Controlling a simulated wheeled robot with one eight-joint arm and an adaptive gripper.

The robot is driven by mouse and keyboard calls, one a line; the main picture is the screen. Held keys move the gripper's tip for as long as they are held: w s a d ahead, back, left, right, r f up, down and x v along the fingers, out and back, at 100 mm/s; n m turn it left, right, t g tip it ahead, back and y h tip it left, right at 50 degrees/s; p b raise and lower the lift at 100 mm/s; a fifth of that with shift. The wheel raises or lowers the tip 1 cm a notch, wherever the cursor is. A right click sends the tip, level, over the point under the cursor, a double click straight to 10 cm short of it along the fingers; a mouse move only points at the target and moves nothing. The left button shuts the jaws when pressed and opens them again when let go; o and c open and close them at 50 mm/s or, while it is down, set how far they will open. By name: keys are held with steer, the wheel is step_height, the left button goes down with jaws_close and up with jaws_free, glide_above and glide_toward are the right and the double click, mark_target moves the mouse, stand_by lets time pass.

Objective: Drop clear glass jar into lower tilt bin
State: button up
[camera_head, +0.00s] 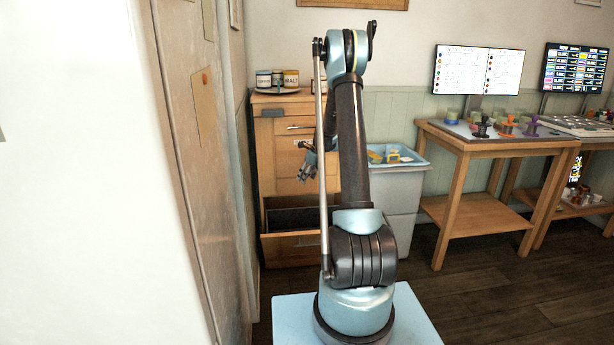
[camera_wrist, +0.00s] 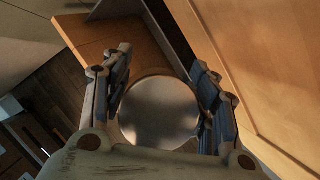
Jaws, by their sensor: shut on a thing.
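My gripper (camera_wrist: 165,95) is shut on the jar (camera_wrist: 158,112), which shows in the wrist view as a round, greyish, shiny end between the two fingers. Its clear glass sides cannot be made out. In the head view my gripper (camera_head: 306,168) hangs in front of the wooden cabinet, above the lower tilt bin (camera_head: 290,247). This bin is tipped open at the cabinet's foot, with a dark inside. My arm hides its right part. The jar cannot be made out in the head view. In the wrist view, wooden panels and a dark gap lie beyond the fingers.
The wooden cabinet (camera_head: 284,125) has closed fronts above the open bin and small tins (camera_head: 278,80) on top. A grey bin with a blue tray (camera_head: 408,160) stands right of it. A wooden table (camera_head: 478,142) stands farther right. A wall panel (camera_head: 190,150) is close on the left.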

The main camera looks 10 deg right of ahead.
mark_target(316, 180)
step_height(316, 180, down, 13)
stand_by(1.0)
steer(key=o, duration=1.3)
steer(key=shift+r, duration=0.1)
steer(key=v, duration=1.1)
steer(key=shift+s+d+r, duration=0.1)
steer(key=shift+r, duration=0.2)
